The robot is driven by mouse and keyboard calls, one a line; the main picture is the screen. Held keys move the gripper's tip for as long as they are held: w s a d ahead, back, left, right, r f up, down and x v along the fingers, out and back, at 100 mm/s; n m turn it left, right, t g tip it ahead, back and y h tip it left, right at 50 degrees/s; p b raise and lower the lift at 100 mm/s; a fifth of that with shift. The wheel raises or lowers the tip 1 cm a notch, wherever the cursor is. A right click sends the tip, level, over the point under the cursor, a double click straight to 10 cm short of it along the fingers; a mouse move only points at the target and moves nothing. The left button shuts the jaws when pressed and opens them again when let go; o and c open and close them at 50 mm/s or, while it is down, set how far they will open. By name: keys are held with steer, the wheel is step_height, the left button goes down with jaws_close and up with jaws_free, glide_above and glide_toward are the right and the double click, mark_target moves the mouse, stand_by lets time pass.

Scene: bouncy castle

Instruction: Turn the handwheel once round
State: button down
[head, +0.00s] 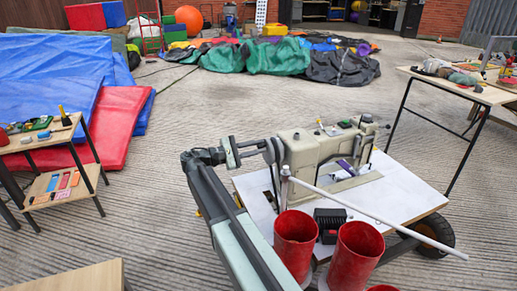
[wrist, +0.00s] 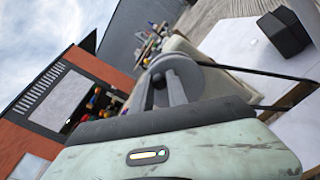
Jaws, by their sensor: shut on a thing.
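The handwheel (head: 277,152) is a small grey wheel on the left end of a beige sewing machine (head: 322,150). It faces the wrist camera as a grey disc (wrist: 211,82). My gripper (head: 264,149) reaches it from the left, level with it. In the wrist view my gripper's two fingers (wrist: 170,82) are close together at the wheel and shut on it. The exact contact is partly hidden by the fingers.
The machine stands on a white wheeled table (head: 395,190). Red cylinders (head: 296,240), a black box (head: 330,222) and a slanting white rod (head: 380,218) are near its front. Side tables (head: 62,136) stand left and right (head: 470,92). Open floor lies behind.

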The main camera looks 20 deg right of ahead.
steer(key=shift+w+n, duration=0.2)
steer(key=shift+n, duration=0.4)
steer(key=c, duration=1.3)
jaws_free()
steer(key=a, duration=0.8)
